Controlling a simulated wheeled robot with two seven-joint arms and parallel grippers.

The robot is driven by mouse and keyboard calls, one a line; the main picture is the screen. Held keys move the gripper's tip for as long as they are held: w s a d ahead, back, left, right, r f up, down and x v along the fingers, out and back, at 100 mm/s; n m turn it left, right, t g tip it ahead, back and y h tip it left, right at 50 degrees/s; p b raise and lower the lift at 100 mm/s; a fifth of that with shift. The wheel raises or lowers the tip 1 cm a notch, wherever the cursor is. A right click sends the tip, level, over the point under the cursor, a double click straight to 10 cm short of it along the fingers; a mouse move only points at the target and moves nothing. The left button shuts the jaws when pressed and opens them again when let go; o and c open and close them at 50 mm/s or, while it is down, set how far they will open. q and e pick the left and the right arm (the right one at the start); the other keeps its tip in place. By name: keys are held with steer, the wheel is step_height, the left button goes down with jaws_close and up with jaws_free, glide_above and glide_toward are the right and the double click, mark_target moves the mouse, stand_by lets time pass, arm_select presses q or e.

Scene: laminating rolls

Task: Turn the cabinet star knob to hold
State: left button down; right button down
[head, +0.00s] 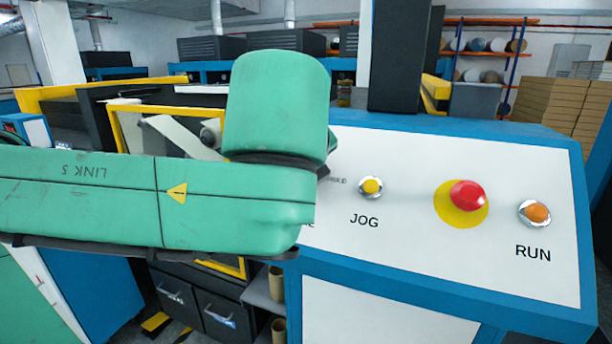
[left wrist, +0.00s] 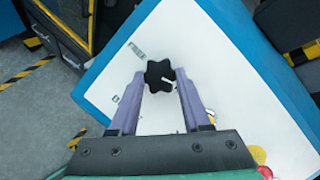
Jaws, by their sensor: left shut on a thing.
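The black star knob (left wrist: 160,75) sits on the white sloped panel face in the left wrist view, with a short white pointer mark on it. My left gripper (left wrist: 160,82) has its two purple fingers on either side of the knob, shut on it. In the head view my green left arm covers the knob and the left end of the panel (head: 420,170). A partly hidden label (left wrist: 137,51) lies beside the knob, too small to read. My right gripper is not in view.
To the right of my arm on the panel are a yellow JOG button (head: 371,186), a red mushroom button (head: 467,195) on a yellow disc and an orange RUN button (head: 538,212). A dark post (head: 394,60) rises behind the panel.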

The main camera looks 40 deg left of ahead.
arm_select(q)
steer(key=shift+a, duration=0.1)
steer(key=shift+m, duration=0.4)
steer(key=shift+f+m+b, duration=0.1)
steer(key=shift+m+b, duration=0.4)
steer(key=shift+t, duration=0.3)
steer(key=shift+m, duration=0.4)
steer(key=shift+m+h+b, duration=0.3)
steer(key=shift+m+b, duration=0.25)
steer(key=shift+m, duration=0.15)
steer(key=shift+c, duration=1.8)
jaws_free()
steer(key=shift+s+t, duration=0.1)
steer(key=shift+t, duration=0.2)
